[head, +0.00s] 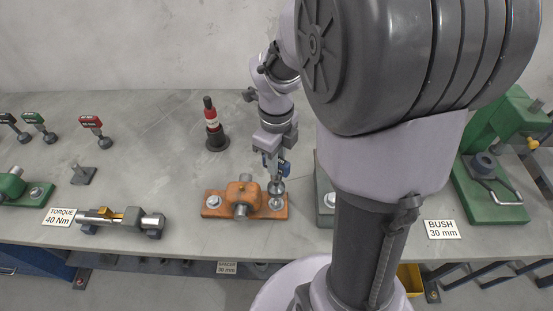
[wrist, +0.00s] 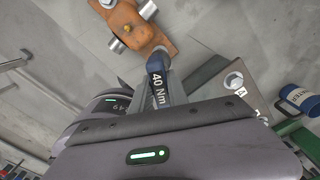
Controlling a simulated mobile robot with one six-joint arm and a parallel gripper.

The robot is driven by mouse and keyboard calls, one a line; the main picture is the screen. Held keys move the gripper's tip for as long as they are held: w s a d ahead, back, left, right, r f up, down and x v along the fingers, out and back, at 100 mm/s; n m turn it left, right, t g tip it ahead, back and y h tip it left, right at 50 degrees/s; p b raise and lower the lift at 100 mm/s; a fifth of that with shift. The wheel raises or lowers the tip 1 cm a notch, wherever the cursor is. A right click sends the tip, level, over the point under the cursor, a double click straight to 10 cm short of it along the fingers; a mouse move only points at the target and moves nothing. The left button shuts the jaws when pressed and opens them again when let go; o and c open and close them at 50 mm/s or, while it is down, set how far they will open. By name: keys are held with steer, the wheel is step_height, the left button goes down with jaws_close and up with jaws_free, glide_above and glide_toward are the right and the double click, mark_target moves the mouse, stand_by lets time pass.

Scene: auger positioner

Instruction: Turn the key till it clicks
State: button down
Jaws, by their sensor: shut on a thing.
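The key (wrist: 158,90) is blue with a "40 Nm" label. My gripper (head: 272,158) is shut on it, and a blue part of the key (head: 284,168) shows beside the jaws. The key points down at the right end of the orange block (head: 242,190), over the bolt (head: 277,203) there. In the wrist view the key's lower end meets the flange of the orange block (wrist: 128,22). The bolt head under it is hidden there, so I cannot tell how fully the key is seated. Another bolt (head: 213,202) shows at the block's left end.
A grey-green block (head: 325,200) stands close right of the orange one. A red-and-black tool (head: 211,120) stands behind. Other keys, green and red (head: 91,122), are at the left. A "TORQUE 40 Nm" sign (head: 60,217) lies near the front edge. My arm hides the bench's right middle.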

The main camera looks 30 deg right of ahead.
mark_target(276, 178)
steer(key=shift+f+b, duration=2.75)
steer(key=shift+f, duration=0.05)
steer(key=shift+f+b, duration=0.75)
steer(key=shift+b, duration=0.3)
steer(key=c, duration=2)
jaws_free()
jaws_close()
steer(key=shift+f+m+b, duration=0.1)
steer(key=shift+m+b, duration=0.4)
steer(key=shift+m, duration=0.6)
steer(key=shift+b, duration=0.3)
